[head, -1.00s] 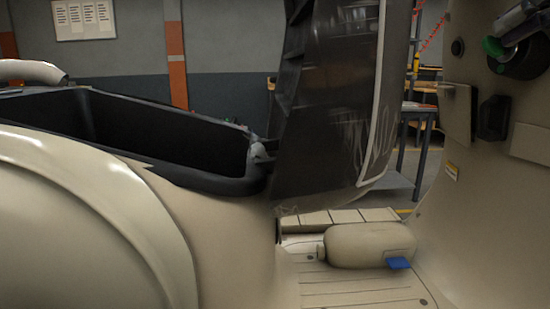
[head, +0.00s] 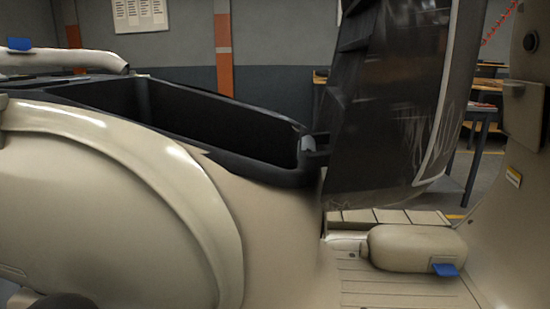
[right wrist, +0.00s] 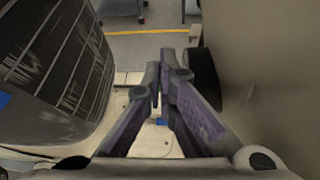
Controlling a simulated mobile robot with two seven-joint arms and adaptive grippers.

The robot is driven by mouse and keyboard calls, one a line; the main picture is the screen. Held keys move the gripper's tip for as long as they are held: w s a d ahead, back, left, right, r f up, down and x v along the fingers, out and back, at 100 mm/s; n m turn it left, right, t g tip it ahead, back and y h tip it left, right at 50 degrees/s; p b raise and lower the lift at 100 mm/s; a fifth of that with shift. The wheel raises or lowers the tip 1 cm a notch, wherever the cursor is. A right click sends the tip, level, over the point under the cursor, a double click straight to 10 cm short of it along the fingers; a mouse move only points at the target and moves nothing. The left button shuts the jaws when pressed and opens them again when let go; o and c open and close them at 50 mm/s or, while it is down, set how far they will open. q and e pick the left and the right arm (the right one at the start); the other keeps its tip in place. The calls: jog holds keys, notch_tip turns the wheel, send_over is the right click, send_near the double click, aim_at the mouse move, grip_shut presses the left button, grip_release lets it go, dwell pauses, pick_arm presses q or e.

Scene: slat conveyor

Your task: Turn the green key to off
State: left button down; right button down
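The green key is not visible in either current view. My right gripper (right wrist: 163,78) shows in the right wrist view, its two fingers close together with nothing seen between them. It is beside a tall beige panel (right wrist: 265,70), with a beige floor below it. In the head view, the beige panel (head: 522,150) of a scooter-like vehicle stands at the right edge, with a round black knob (head: 531,41) on it. Neither gripper shows in the head view.
A beige body (head: 110,190) with an open black bin (head: 215,120) fills the left. A raised dark seat (head: 385,100) stands at the centre. A beige rounded box (head: 415,246) with a blue tab (head: 444,269) rests on the ribbed floor (head: 400,292).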

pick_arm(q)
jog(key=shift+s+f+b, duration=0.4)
pick_arm(e)
jog(key=shift+w+f, duration=0.4)
jog(key=shift+f, duration=0.45)
dwell(1.4)
